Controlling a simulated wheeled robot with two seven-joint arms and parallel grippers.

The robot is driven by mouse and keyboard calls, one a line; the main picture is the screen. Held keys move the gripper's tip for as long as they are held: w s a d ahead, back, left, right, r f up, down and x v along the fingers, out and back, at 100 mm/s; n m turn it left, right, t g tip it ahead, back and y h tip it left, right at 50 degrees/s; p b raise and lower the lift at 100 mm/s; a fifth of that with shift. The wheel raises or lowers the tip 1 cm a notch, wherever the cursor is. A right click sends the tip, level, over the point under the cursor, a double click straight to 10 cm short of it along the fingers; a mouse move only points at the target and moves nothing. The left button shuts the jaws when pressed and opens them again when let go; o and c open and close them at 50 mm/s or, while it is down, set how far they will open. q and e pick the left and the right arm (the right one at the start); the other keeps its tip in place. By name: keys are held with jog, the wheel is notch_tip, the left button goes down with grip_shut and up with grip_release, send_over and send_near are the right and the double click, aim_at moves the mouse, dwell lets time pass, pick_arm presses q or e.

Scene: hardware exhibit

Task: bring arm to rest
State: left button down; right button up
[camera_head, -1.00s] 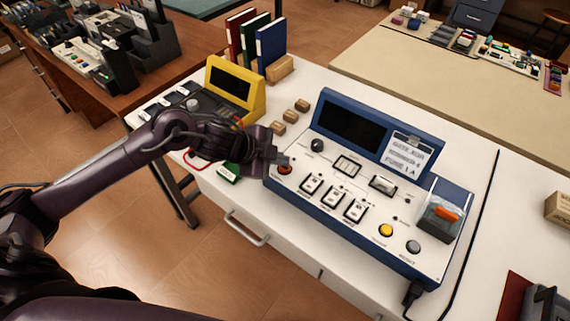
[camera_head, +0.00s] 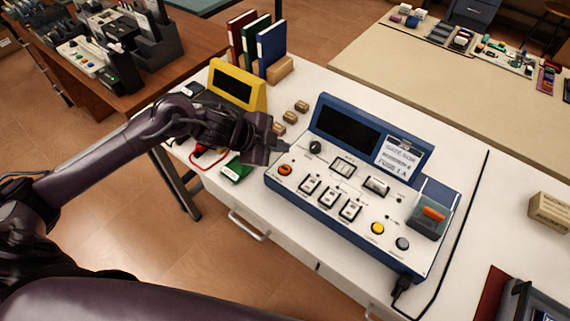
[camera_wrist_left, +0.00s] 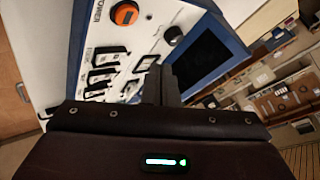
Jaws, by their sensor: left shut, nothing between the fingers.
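My left gripper (camera_head: 283,147) is shut and empty. It hangs above the left end of the blue and white control panel (camera_head: 328,218), beside the black knob and above the orange button (camera_head: 285,169). In the left wrist view, the shut fingers (camera_wrist_left: 161,84) point at the panel, with the orange button (camera_wrist_left: 125,13) and the panel's dark screen (camera_wrist_left: 203,58) beyond them. The left arm (camera_head: 100,160) reaches in from the left. My right gripper is not in view.
A yellow-framed device (camera_head: 237,86) stands left of the panel, with small wooden blocks (camera_head: 291,117) between them. Binders (camera_head: 271,47) stand behind. A green item (camera_head: 236,169) lies near the table's front edge. A black cable (camera_head: 462,235) runs along the panel's right side.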

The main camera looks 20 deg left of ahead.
pick_arm(q)
jog(key=s+d+n+t, duration=0.1)
jog(key=d, duration=0.1)
jog(key=s+d+n+t+y, duration=0.1)
jog(key=d+n, duration=0.1)
jog(key=s+d+n, duration=0.1)
jog(key=d+n, duration=0.1)
jog(key=shift+s+d+r+t, duration=0.15)
jog(key=shift+d+t, duration=0.1)
jog(key=shift+t, duration=0.15)
jog(key=s+a+f+n+g+y, duration=0.2)
jog(key=s+a+n+g+y, duration=0.1)
jog(key=s+a+n, duration=0.4)
jog(key=s+a+f+n+g+y, duration=0.2)
jog(key=s+a+n+g, duration=0.15)
jog(key=s, duration=0.55)
notch_tip(320, 180, down, 29)
jog(key=s, duration=0.2)
jog(key=s+a+f+g, duration=0.2)
jog(key=s+a+f, duration=0.1)
jog(key=s+f, duration=1.6)
jog(key=shift+s+f, duration=0.35)
jog(key=shift+s, duration=0.05)
